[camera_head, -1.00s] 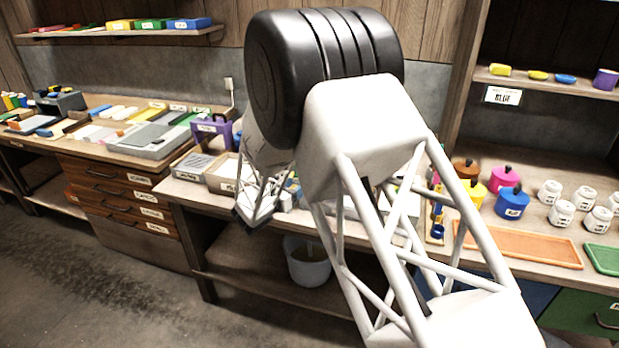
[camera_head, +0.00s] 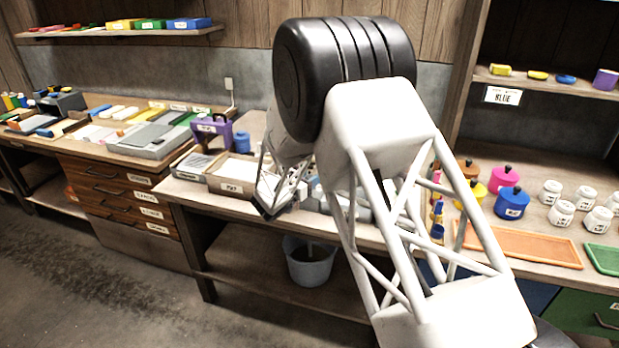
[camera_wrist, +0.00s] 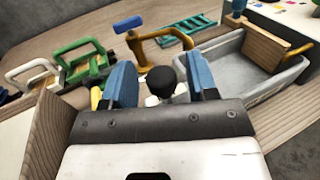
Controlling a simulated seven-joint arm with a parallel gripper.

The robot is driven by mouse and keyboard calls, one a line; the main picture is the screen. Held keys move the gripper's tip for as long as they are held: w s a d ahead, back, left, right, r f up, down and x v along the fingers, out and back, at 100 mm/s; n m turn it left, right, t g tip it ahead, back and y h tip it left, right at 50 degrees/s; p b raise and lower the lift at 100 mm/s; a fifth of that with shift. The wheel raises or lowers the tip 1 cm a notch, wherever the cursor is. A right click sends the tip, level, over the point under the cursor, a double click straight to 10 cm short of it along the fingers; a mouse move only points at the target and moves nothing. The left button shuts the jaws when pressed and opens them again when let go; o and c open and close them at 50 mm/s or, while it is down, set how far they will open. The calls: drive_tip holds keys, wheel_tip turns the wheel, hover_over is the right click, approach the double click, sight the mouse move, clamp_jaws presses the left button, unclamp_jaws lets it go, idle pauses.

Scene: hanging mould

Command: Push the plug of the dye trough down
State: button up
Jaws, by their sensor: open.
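My gripper (camera_wrist: 160,66) shows in the wrist view with two blue fingers spread apart. A small black round knob on a white base (camera_wrist: 161,82) shows between the fingers; I cannot tell whether they touch it. A grey trough (camera_wrist: 228,82) lies to the right of the fingers, with a wooden block (camera_wrist: 262,45) and a yellow handle at its far right. A blue-topped peg (camera_wrist: 237,8) stands at the trough's far end; I cannot tell whether it is the plug. In the head view my arm hides much of the workbench around the gripper.
A yellow-handled tool (camera_wrist: 150,48), a green-handled tool (camera_wrist: 80,60) and a white-handled tool (camera_wrist: 32,72) lie left of the trough. A teal rack (camera_wrist: 186,30) lies beyond. In the head view, colored pots (camera_head: 512,203) and an orange tray (camera_head: 525,246) stand right of my arm.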

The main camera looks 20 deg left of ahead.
drive_tip(key=shift+w+d, duration=0.15)
drive_tip(key=shift+w, duration=0.15)
clamp_jaws()
drive_tip(key=shift+f, duration=1.5)
unclamp_jaws()
drive_tip(key=v, duration=0.7)
drive_tip(key=shift+s, duration=0.35)
